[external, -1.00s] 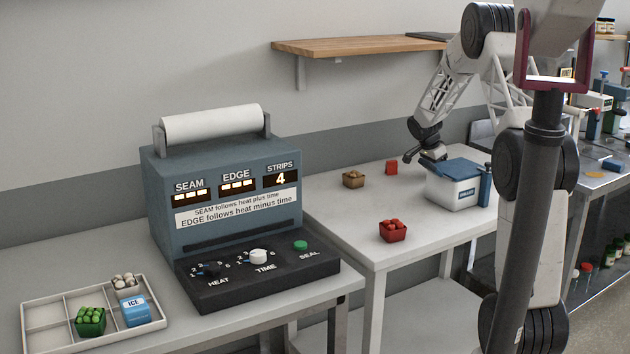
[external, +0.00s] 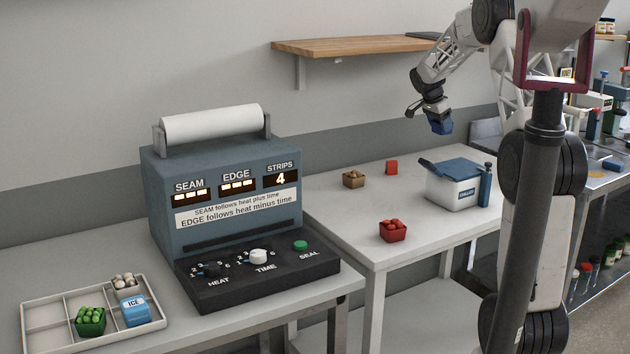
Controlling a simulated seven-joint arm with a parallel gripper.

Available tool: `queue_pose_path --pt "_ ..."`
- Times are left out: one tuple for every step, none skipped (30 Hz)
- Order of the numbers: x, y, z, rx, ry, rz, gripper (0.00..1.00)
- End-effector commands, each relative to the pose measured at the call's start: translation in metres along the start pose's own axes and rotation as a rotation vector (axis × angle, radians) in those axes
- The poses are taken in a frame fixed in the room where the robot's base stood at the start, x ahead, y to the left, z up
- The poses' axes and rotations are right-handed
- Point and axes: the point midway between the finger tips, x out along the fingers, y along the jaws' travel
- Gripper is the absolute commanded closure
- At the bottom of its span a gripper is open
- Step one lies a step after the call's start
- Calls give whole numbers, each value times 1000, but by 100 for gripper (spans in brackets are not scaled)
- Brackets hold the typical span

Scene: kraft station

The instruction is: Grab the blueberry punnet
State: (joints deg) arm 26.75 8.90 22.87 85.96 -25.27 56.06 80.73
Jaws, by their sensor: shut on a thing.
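My gripper (external: 432,112) is raised above the white table, over the area behind the chiller box. It is shut on a small dark blue punnet (external: 441,127), which hangs just below the fingers, clear of the table. Its contents are too small to make out, but the blue colour fits the blueberry punnet. The white chiller box (external: 452,194) with a blue lid (external: 458,170) stands below it on the table.
A brown punnet (external: 353,180), a red block (external: 391,168) and a red punnet (external: 392,232) stand on the white table. The sealing machine (external: 225,180) is to the left. A divided tray (external: 45,318) holds a green punnet (external: 90,321), an ICE pack (external: 134,309) and white items. A wooden shelf (external: 350,46) is above.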

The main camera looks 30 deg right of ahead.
Motion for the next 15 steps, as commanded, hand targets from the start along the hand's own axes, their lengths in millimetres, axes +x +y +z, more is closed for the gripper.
queue_pose_path --pt "-4 0 -2 0 0 0 63" --pt "-6 0 -2 0 0 0 63" --pt "-8 0 -3 0 0 0 63" --pt "-9 0 -4 0 0 -1 63" --pt "-10 0 -4 0 0 -1 63" --pt "-10 0 -4 0 0 -1 63" --pt "-11 0 -4 0 0 -1 63" --pt "-11 0 -5 0 0 -1 63" --pt "-11 0 -5 0 0 -1 63" --pt "-11 0 -5 0 0 -1 63" --pt "-11 0 -5 0 0 -1 63" --pt "-11 0 -5 1 0 -1 63" --pt "-11 0 -5 1 0 -1 63" --pt "-11 0 -5 1 0 -1 63" --pt "-11 0 -4 1 0 -1 63"
